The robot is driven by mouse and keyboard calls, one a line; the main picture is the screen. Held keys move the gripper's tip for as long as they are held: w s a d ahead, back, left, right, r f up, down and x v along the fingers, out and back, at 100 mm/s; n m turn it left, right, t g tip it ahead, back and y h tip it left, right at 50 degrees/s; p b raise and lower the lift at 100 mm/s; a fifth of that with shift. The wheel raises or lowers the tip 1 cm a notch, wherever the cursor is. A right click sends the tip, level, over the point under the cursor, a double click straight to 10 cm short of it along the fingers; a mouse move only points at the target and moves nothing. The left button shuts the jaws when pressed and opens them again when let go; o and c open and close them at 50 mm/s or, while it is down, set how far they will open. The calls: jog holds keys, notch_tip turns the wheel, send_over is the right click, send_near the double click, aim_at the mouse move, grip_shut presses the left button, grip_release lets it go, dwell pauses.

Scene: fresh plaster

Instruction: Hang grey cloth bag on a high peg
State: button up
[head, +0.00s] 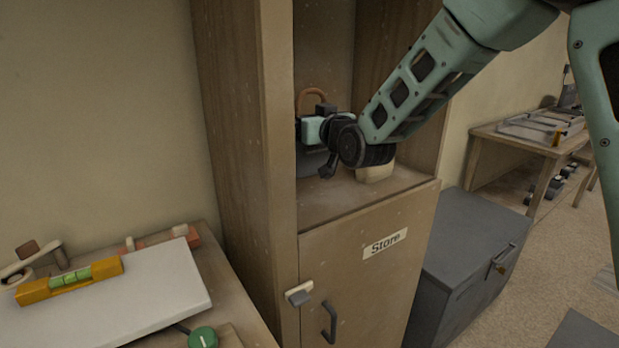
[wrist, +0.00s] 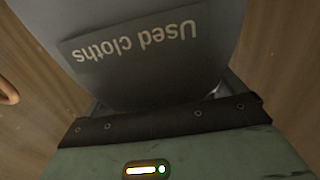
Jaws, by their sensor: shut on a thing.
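The grey cloth bag (wrist: 150,50) fills the upper middle of the wrist view, with "Used cloths" printed upside down on it. In the head view only a dark grey part of the bag (head: 312,163) shows below my gripper, inside the open upper part of a tall cabinet. My gripper (head: 314,130) is shut on the bag; the dark finger edge (wrist: 165,120) crosses the wrist view below it. A brown curved loop (head: 312,93) shows just above my gripper; I cannot tell whether it is a peg or a handle. No high peg is clearly visible.
The wooden cabinet (head: 279,150) has side walls close around my gripper. A cream object (head: 376,173) stands on its shelf (head: 330,200). Below is a door labelled "Store" (head: 385,243). A grey chest (head: 470,255) stands right; a cluttered bench (head: 235,300) is left.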

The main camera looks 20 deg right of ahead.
aim_at(308, 152)
notch_tip(308, 152, down, 8)
jog(key=shift+r+p, duration=0.1)
jog(key=shift+p, duration=0.2)
jog(key=o, duration=1.1)
jog(key=shift+o, duration=0.2)
jog(key=b+v, duration=1.4)
jog(key=v, duration=0.3)
jog(key=shift+s+f, duration=0.2)
